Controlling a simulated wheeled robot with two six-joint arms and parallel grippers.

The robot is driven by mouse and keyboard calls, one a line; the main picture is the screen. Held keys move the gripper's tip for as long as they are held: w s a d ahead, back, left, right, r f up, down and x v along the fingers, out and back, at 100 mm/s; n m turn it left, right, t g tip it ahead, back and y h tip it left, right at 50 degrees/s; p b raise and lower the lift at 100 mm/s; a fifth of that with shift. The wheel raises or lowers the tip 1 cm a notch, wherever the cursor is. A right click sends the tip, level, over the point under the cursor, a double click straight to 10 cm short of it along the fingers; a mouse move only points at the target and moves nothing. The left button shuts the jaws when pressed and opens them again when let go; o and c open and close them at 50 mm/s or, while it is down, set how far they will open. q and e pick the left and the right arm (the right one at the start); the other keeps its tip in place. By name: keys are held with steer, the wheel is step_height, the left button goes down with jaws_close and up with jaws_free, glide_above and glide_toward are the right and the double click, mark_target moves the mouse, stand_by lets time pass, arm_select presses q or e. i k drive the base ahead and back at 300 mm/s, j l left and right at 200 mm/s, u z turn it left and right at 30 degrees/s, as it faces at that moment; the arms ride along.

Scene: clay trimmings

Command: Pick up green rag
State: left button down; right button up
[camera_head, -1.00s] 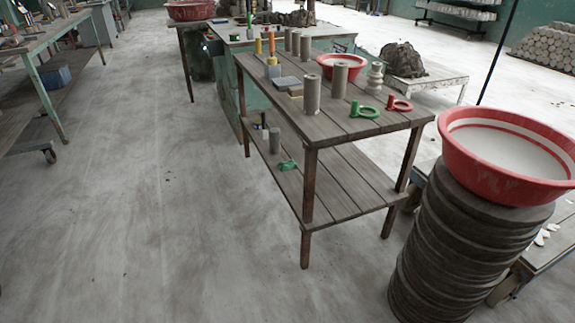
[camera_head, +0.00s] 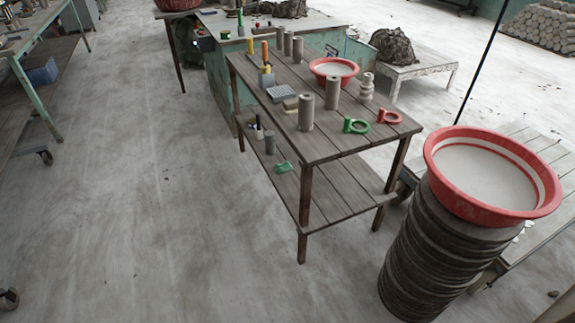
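A small green item (camera_head: 283,167), which looks like the green rag, lies on the lower shelf (camera_head: 335,190) of the wooden table, near its left edge. It is small, and its folds cannot be made out. A green ring-shaped tool (camera_head: 355,126) is a separate thing on the table top. Neither of my grippers shows in the head view.
The wooden table (camera_head: 340,146) holds several grey cylinders, a red bowl (camera_head: 333,68) and a red ring tool (camera_head: 389,117). A dark round stack (camera_head: 440,255) with a large red basin (camera_head: 491,170) stands at the right. The floor (camera_head: 150,220) left of the table is clear.

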mark_target(286, 167)
steer(key=i+j+z, duration=0.35)
steer(key=i+j, duration=1.15)
steer(key=j, duration=0.15)
